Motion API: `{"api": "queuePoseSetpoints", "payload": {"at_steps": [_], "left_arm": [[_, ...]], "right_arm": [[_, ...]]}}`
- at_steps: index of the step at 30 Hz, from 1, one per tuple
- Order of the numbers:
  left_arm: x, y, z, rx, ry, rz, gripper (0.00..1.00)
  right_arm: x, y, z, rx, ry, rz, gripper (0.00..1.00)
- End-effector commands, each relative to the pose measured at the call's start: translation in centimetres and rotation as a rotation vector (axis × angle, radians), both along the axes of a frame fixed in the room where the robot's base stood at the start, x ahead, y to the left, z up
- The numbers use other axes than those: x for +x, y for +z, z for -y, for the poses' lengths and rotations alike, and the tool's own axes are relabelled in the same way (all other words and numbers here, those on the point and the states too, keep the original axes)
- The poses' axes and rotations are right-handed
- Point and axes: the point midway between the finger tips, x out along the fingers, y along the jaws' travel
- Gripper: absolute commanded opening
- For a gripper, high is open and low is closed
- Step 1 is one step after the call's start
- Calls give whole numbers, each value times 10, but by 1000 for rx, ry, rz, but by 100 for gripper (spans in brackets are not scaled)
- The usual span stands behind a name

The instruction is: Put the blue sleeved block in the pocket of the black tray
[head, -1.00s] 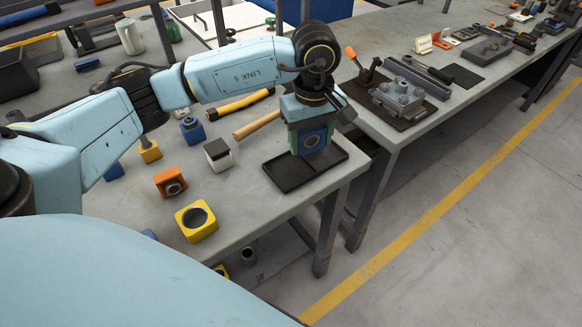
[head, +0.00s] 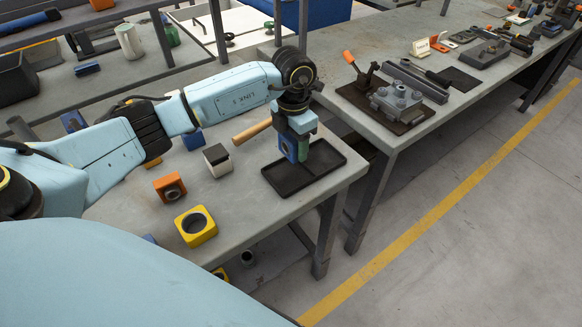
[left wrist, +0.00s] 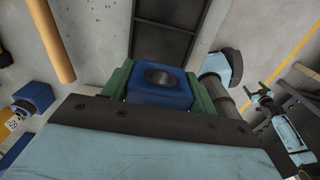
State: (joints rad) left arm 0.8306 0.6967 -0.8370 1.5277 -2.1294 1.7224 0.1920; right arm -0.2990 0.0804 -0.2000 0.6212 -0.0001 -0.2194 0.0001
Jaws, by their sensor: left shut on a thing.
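My left gripper (head: 295,150) is shut on the blue sleeved block (head: 288,147), held between its green finger pads. In the left wrist view the blue block (left wrist: 172,97) shows a dark round bore and sits between the two green fingers. The black tray (head: 325,160) lies on the bench near its right corner, and the gripper with the block is over its back left part. A dividing bar crosses the tray (left wrist: 168,22) in the left wrist view. I cannot tell the exact gap between block and tray.
A wooden handle (head: 252,131) lies just left of the tray. A white block with black top (head: 217,160), an orange block (head: 170,188) and a yellow block (head: 196,226) stand farther left. A second bench (head: 375,130) with a press-like fixture is to the right.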

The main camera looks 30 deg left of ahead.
Motion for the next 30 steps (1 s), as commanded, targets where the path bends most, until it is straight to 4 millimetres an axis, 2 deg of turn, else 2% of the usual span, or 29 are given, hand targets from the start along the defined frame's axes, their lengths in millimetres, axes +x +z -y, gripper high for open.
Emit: {"api": "queuePoseSetpoints", "payload": {"at_steps": [3, 11, 16, 29, 30], "left_arm": [[0, -22, 1, -1, -2, -2, 24], [0, -45, 0, 0, -3, 0, 24], [0, -69, 1, -1, -4, 0, 24], [1, -77, 0, 0, -5, 2, 24], [0, -77, 0, 1, -5, 1, 63]], "right_arm": [[-2, 1, 0, -1, 0, -3, 80], [-2, 0, 0, -1, 0, -4, 80], [-2, 0, 0, -1, 0, -4, 80], [-2, -4, 0, -1, 0, -5, 80], [-2, -3, 0, -1, 0, -4, 80]]}}
